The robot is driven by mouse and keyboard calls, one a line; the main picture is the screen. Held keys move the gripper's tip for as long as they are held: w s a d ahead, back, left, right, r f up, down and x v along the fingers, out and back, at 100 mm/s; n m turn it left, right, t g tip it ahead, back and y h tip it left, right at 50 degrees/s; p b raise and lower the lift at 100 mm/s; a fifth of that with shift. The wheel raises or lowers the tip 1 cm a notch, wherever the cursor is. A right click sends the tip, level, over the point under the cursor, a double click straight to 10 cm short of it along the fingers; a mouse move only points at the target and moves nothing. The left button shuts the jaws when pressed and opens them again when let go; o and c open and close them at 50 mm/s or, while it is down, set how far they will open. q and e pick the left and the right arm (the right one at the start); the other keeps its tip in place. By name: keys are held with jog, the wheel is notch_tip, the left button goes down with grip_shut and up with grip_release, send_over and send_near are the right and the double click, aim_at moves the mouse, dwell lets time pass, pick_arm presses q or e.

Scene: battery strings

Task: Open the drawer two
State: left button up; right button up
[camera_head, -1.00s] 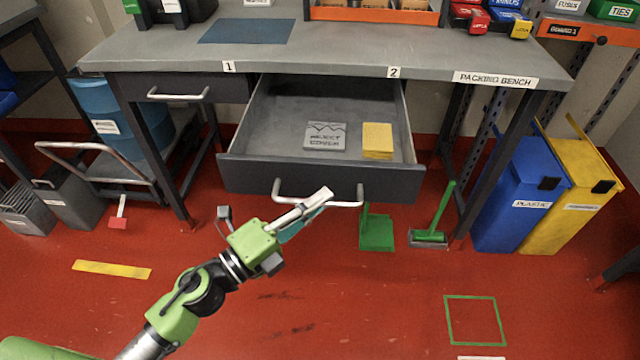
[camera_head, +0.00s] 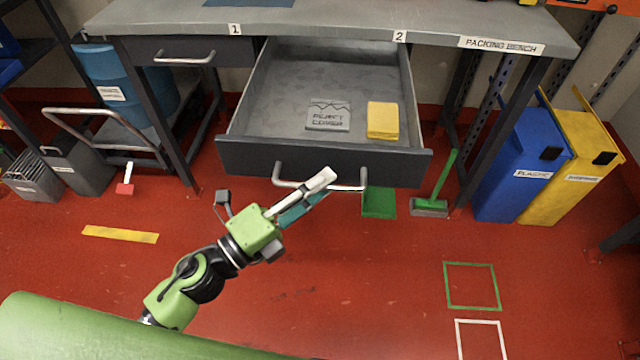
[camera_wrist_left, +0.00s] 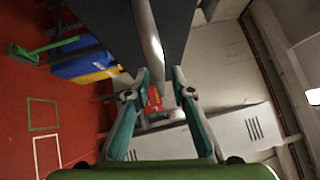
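Drawer two (camera_head: 320,160) is the grey drawer under the bench label "2" (camera_head: 399,36). It is pulled well out, with its inside showing. Its curved metal handle (camera_head: 288,183) is on the front panel. My left gripper (camera_head: 322,182) is at the middle of that handle in the head view. In the left wrist view the handle bar (camera_wrist_left: 149,40) runs between the two fingertips (camera_wrist_left: 160,78). The fingers stand apart, with gaps visible beside the bar; firm contact cannot be told. My right gripper is not in view.
The drawer holds a grey "reject cover" block (camera_head: 328,116) and a yellow block (camera_head: 382,121). Drawer one (camera_head: 190,52) is shut. A blue bin (camera_head: 520,165) and yellow bin (camera_head: 575,160) stand right. A green dustpan (camera_head: 378,202) and a brush (camera_head: 430,207) are below.

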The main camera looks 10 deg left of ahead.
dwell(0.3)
pick_arm(q)
jog(key=v, duration=1.2)
jog(key=shift+r, duration=0.1)
